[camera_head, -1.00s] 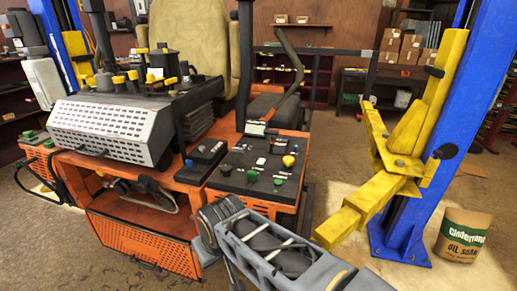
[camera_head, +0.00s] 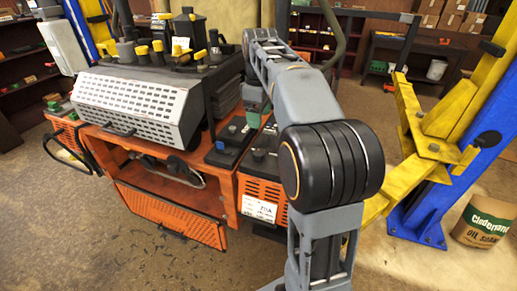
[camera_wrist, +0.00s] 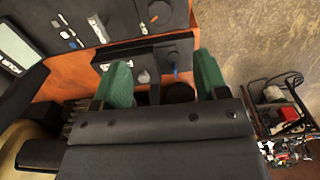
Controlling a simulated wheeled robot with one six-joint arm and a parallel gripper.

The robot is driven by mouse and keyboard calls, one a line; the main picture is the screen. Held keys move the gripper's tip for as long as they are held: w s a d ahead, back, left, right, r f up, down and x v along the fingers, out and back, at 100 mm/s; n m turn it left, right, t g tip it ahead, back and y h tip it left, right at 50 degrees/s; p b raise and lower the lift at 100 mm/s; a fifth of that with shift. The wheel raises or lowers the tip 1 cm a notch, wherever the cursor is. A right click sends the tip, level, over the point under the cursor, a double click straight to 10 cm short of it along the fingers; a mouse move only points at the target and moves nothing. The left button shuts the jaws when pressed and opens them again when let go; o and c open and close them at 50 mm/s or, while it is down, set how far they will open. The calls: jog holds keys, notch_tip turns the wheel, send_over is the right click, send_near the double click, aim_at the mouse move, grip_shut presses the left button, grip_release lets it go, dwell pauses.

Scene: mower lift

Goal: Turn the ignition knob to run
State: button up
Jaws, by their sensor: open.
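A small black control box (camera_wrist: 128,62) on the orange mower body lies ahead of my gripper (camera_wrist: 162,80) in the wrist view. I cannot tell which of these is the ignition knob. My gripper's green fingers are wide apart, with nothing held, and overlap the box's near side in the picture; contact is unclear. In the head view the black box (camera_head: 229,140) stands left of my gripper (camera_head: 253,118), which my arm partly hides.
The perforated grey cover (camera_head: 135,107) stands left. The yellow lift arm (camera_head: 410,140) and blue lift post (camera_head: 450,190) stand right.

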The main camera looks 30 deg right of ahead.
aim_at(259, 152)
notch_tip(259, 152, down, 13)
jog(key=shift+f, duration=0.1)
dwell(0.4)
jog(key=c, duration=0.9)
